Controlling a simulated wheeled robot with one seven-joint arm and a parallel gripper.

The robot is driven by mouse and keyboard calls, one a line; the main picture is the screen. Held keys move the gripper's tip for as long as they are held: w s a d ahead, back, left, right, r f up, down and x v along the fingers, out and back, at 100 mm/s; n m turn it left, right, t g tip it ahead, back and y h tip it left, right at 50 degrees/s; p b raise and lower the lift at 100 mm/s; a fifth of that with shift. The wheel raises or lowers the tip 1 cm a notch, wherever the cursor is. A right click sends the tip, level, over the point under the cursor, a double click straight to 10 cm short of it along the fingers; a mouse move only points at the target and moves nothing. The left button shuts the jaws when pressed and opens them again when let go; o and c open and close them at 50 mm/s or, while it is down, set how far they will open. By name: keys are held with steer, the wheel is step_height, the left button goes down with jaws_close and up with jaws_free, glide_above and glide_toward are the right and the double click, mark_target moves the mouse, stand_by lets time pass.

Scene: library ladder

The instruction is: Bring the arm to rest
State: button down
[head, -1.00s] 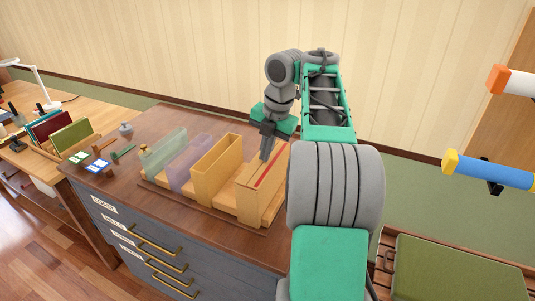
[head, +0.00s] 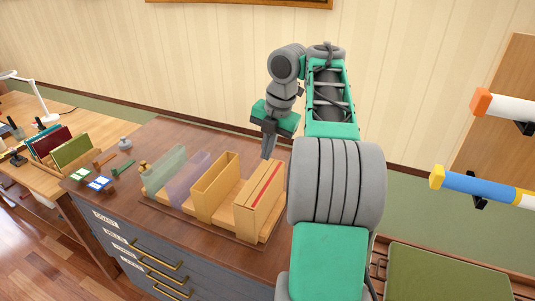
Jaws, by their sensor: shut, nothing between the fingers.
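My gripper (head: 267,155) is shut and empty in the head view. Its fingers point down, just above and behind the wooden box with a red strip (head: 258,200) at the right end of the row on the cabinet. I cannot tell whether the fingertips touch anything, but they look clear of the box. My arm reaches up and over from the lower right, and part of the cabinet top is hidden behind it.
The dark cabinet (head: 135,215) also carries an open wooden box (head: 215,190), a purple clear panel (head: 189,178) and a greenish one (head: 163,170). A desk with books (head: 72,150) stands left. Coloured tubes (head: 480,187) stick out at right above a green cushion (head: 445,275).

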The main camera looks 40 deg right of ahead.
steer(key=w+a+p+v, duration=0.1)
steer(key=p+v, duration=0.2)
steer(key=v, duration=0.3)
steer(key=s+a+m+t, duration=0.1)
steer(key=a+m, duration=1.1)
steer(key=a, duration=0.7)
steer(key=s+a+f+m+t+h, duration=0.1)
steer(key=s+a+f+m, duration=0.2)
steer(key=s+f+m, duration=0.7)
steer(key=shift+m+t, duration=0.3)
steer(key=shift+m, duration=0.8)
steer(key=shift+s, duration=0.15)
